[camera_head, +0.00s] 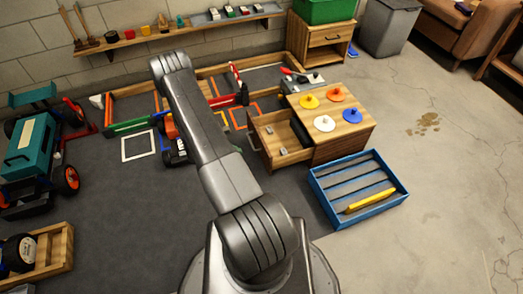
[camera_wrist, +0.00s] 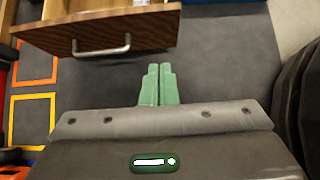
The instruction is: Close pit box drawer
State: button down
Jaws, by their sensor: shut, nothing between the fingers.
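The wooden pit box (camera_head: 348,138) stands right of centre in the head view. Its drawer (camera_head: 276,141) is pulled out to the left, with small grey and dark items inside. In the wrist view the drawer front (camera_wrist: 150,35) crosses the upper left, with a metal bar handle (camera_wrist: 101,45). My gripper (camera_wrist: 158,68) has its green fingers together and empty. The fingertips appear just below the drawer front, to the right of the handle; whether they touch it I cannot tell. The gripper is hidden behind my arm in the head view.
Coloured discs (camera_head: 337,94) sit on the pit box. A blue slatted tray (camera_head: 317,186) with a yellow object lies in front of it. A wooden cabinet (camera_head: 326,54) with a green bin stands behind. Orange and white floor outlines lie left of the drawer. Open floor lies at right.

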jog(key=b, duration=0.2)
send_near(266, 155)
notch_tip(266, 155, down, 3)
jog(key=d, duration=0.3)
jog(key=shift+w+d+f+b, duration=0.15)
jog(key=shift+w+b, duration=0.1)
jog(key=shift+b, duration=0.15)
jog(key=shift+w+d, duration=0.1)
jog(key=shift+d, duration=0.25)
